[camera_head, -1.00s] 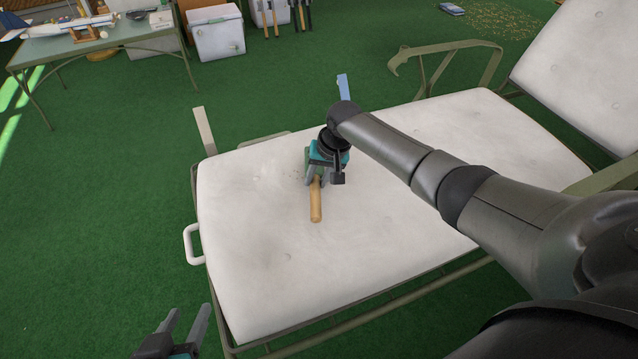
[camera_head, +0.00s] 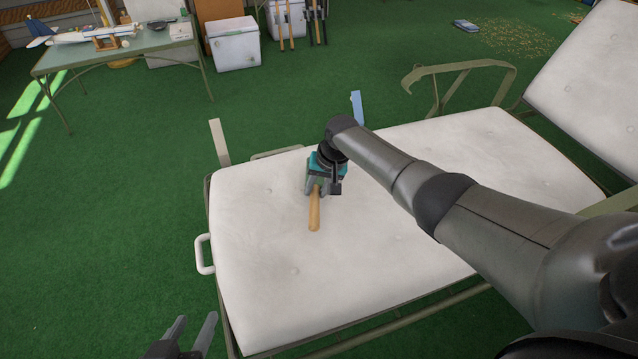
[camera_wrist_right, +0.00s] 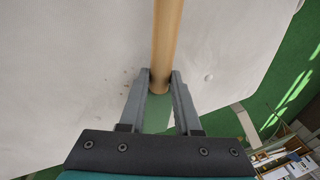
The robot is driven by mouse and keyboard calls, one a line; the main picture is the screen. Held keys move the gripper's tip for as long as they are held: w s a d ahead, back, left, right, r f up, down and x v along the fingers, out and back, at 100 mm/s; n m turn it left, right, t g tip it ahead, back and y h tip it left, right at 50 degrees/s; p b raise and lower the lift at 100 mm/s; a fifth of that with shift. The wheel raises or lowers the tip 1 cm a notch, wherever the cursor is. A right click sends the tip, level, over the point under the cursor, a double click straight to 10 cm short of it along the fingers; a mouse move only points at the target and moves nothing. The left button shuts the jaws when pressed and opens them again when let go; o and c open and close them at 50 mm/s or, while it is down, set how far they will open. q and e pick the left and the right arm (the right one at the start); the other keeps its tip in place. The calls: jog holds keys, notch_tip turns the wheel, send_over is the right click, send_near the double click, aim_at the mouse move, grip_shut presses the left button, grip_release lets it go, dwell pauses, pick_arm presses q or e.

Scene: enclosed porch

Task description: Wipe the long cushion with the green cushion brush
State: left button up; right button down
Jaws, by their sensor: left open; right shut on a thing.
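The long white cushion (camera_head: 270,270) lies on a green metal lounger frame, with its back part raised at the far right. My right gripper (camera_head: 318,186) is over the left half of the cushion, shut on the green cushion brush. The brush's wooden handle (camera_head: 314,212) points toward the near side; most of its green head is hidden by the gripper. In the right wrist view the handle (camera_wrist_right: 167,40) runs up from between the fingers, with a green part (camera_wrist_right: 157,114) between them. A few small dark specks show on the cushion there. My left gripper (camera_head: 197,322) is open and empty, left of the cushion's near corner.
A white loop handle (camera_head: 203,254) sticks out at the cushion's left edge. A green metal armrest (camera_head: 460,68) rises behind the lounger. A table (camera_head: 120,50) with a model plane and a white cooler (camera_head: 233,43) stand at the back. Green floor on the left is clear.

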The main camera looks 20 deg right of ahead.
jog(key=shift+s+p, duration=1.35)
jog(key=shift+p, duration=0.5)
jog(key=shift+s+a+f+p, duration=0.1)
jog(key=shift+s+p, duration=0.25)
jog(key=shift+s, duration=0.05)
